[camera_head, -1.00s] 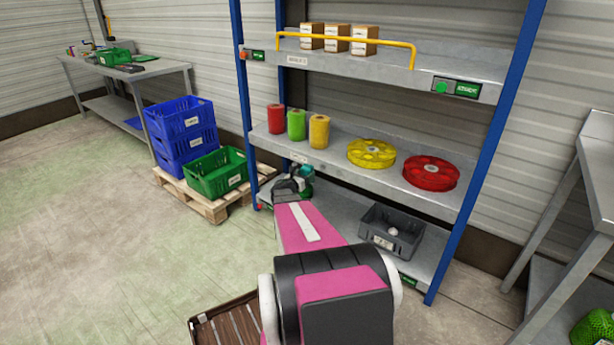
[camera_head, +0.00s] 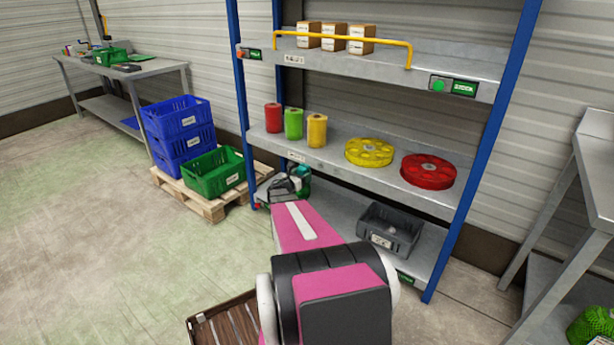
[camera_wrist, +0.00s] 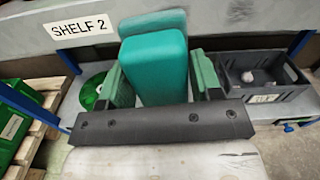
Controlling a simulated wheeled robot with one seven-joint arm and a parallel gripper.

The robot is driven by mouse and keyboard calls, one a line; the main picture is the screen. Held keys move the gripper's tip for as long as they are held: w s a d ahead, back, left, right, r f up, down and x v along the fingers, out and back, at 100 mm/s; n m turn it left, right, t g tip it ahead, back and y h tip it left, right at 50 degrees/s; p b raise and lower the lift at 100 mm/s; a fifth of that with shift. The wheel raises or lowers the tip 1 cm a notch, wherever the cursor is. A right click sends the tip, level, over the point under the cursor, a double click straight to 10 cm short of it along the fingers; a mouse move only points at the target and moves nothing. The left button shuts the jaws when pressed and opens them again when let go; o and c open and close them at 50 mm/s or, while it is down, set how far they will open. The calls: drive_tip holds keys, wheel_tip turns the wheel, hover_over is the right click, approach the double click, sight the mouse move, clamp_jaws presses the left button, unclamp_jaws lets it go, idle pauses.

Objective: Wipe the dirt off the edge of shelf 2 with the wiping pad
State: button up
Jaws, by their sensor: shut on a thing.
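My gripper (camera_wrist: 166,82) is shut on a teal wiping pad (camera_wrist: 155,65), held between its two green fingers. The pad stands up in front of the grey front edge of shelf 2 (camera_wrist: 225,28), just right of the "SHELF 2" label (camera_wrist: 80,28). A fainter teal patch shows on the edge above the pad, like a reflection. I cannot tell whether the pad touches the edge. In the head view, the gripper (camera_head: 291,184) is below the left part of the middle shelf's edge (camera_head: 376,184), partly hidden by my arm.
A grey crate (camera_head: 389,232) stands on the bottom shelf, right of my gripper. Red, green and yellow spools and two reels, yellow (camera_head: 369,152) and red (camera_head: 428,172), stand on the middle shelf. A blue post (camera_head: 241,100) and a pallet with crates (camera_head: 215,207) are left.

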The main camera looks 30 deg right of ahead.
sight(341, 174)
drive_tip(key=shift+x, duration=3.05)
drive_tip(key=shift+x, duration=1)
drive_tip(key=shift+s, duration=0.1)
drive_tip(key=shift+s+d, duration=0.3)
drive_tip(key=shift+s, duration=0.5)
drive_tip(key=shift+s+d, duration=0.25)
drive_tip(key=shift+s, duration=0.5)
drive_tip(key=shift+s+d, duration=0.45)
drive_tip(key=shift+s, duration=0.4)
drive_tip(key=shift+s+d, duration=0.4)
drive_tip(key=shift+s, duration=0.4)
drive_tip(key=shift+s+d, duration=0.45)
drive_tip(key=shift+s, duration=0.6)
drive_tip(key=shift+s+d, duration=0.45)
drive_tip(key=shift+s, duration=0.65)
drive_tip(key=shift+s+d, duration=0.45)
drive_tip(key=shift+s, duration=0.6)
drive_tip(key=shift+w, duration=0.1)
